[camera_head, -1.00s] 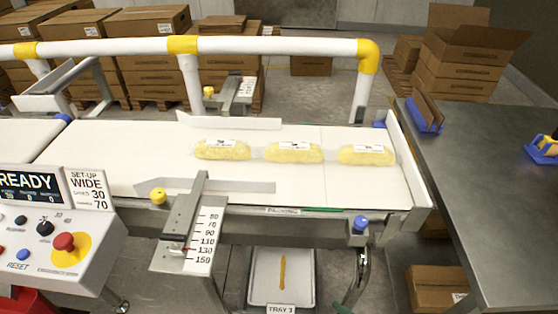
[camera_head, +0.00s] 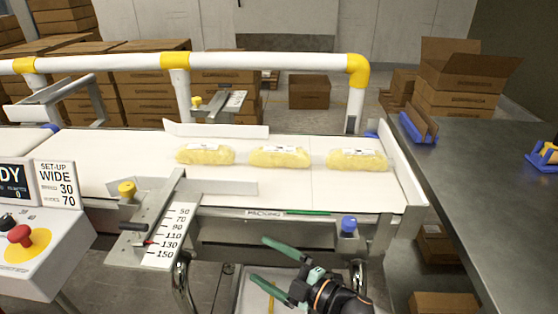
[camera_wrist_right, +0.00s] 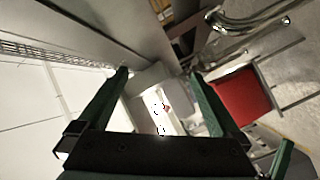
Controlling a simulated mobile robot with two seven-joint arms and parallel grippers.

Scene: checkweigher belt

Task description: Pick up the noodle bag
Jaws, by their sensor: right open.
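Three clear bags of yellow noodles with white labels lie in a row on the white belt (camera_head: 120,178) in the head view: a left noodle bag (camera_head: 205,155), a middle noodle bag (camera_head: 279,157) and a right noodle bag (camera_head: 357,160). I cannot tell which one the task means. My right gripper (camera_head: 276,267) is open and empty, in front of the belt's near edge and below the bags in the picture. In the right wrist view its two green fingers (camera_wrist_right: 163,90) stand wide apart with nothing held between them. My left gripper is not in view.
A white and yellow rail (camera_head: 270,61) runs behind the belt. Guide plates (camera_head: 215,187) and a blue knob (camera_head: 348,225) stand along the near edge. A control box (camera_head: 40,245) is at left, a grey table (camera_head: 490,190) at right. A tray (camera_head: 250,290) sits below.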

